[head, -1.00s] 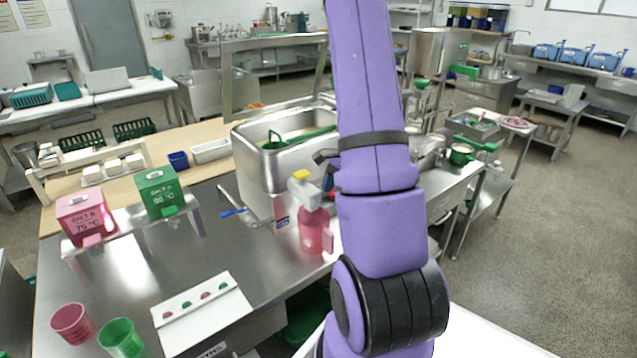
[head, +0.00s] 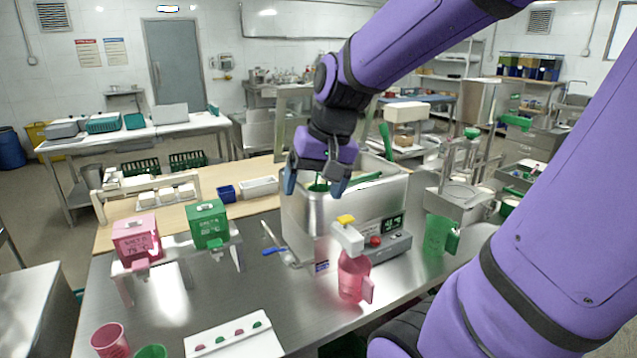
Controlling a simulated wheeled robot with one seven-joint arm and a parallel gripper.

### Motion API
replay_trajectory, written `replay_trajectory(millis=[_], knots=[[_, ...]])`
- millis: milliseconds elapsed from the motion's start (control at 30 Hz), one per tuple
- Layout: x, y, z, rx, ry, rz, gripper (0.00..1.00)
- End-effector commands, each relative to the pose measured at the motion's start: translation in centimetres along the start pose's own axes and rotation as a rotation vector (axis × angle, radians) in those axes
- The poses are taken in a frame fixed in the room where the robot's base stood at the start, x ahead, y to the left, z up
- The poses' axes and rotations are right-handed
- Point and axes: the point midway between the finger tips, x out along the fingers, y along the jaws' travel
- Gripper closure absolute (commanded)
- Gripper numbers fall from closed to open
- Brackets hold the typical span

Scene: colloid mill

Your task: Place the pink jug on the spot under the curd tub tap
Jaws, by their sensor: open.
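The pink jug (head: 352,278) stands upright on the steel table, its handle toward the lower right. A white tap-like block (head: 347,238) with a yellow top sits directly above it at the front of the steel curd tub (head: 312,232). The block hides part of the jug's top, and the spot beneath the jug is covered.
A control box (head: 385,248) with a green display adjoins the tub. A green jug (head: 438,236) stands to the right. A blue-handled lever (head: 275,252) is left of the jug. Pink (head: 137,238) and green (head: 207,224) dispensers, cups and a white button panel (head: 235,340) occupy the left.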

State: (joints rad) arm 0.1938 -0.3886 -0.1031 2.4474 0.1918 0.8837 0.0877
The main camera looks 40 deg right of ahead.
Motion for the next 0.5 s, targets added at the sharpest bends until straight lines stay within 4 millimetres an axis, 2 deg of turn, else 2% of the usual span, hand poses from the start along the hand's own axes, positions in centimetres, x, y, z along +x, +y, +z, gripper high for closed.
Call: replay_trajectory(millis=[100,300,500], knots=[[-2.1,-1.6,2.7,-0.159,0.066,0.01,0.19],[-4.5,-2.7,6.6,-0.383,0.169,0.038,0.19],[-5.6,-3.0,8.7,-0.495,0.226,0.058,0.19]])
